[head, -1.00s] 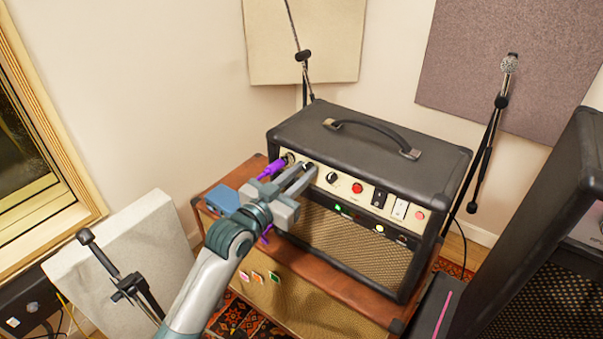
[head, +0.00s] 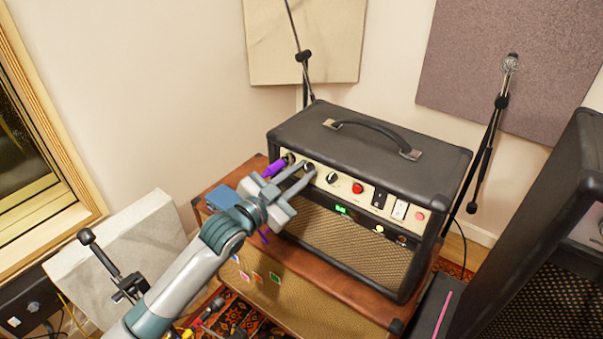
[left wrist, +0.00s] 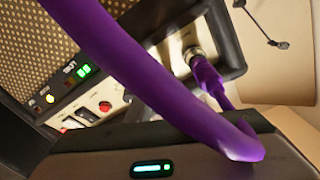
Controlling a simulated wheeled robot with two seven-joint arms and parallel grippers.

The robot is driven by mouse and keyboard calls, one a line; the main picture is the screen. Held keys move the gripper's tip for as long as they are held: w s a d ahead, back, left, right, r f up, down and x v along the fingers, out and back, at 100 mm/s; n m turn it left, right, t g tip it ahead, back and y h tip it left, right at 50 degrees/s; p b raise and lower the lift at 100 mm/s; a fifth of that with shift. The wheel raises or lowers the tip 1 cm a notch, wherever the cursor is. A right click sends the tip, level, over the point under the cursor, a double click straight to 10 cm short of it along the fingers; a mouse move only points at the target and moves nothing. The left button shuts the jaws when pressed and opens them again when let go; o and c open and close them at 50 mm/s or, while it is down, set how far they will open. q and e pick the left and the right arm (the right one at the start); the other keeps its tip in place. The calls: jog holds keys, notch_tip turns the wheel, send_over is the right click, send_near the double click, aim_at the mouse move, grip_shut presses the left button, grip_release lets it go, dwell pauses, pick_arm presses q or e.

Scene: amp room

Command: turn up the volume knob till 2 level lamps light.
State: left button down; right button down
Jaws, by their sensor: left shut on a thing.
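The amp (head: 375,140) stands on a brown cabinet, its cream control panel facing me. My left gripper (head: 304,168) is shut on a dark knob (head: 309,167) near the left of the panel, taken to be the volume knob; the fingers partly cover it. The level lamps (head: 341,210) show green below the panel. In the left wrist view two green level lamps (left wrist: 85,71) are lit beside a label. That view shows my gripper's body along the bottom, and the knob is hidden there. My right gripper is not in view.
A purple cable (left wrist: 150,80) is plugged into a jack (left wrist: 195,58) close beside my left gripper. A blue box (head: 223,196) sits on the brown cabinet (head: 365,303).

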pick_arm(q)
jog(key=m+g, duration=0.1)
jog(key=m, duration=0.2)
jog(key=shift+p, duration=0.3)
jog(key=shift+m+h, duration=0.3)
jog(key=shift+m, duration=0.6)
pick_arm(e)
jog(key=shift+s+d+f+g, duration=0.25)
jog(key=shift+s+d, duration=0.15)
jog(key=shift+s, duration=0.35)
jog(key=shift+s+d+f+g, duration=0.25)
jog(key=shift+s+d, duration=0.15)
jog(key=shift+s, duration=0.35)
pick_arm(q)
jog(key=c, duration=1.6)
grip_release()
jog(key=shift+w+r, duration=0.1)
jog(key=shift+a, duration=0.1)
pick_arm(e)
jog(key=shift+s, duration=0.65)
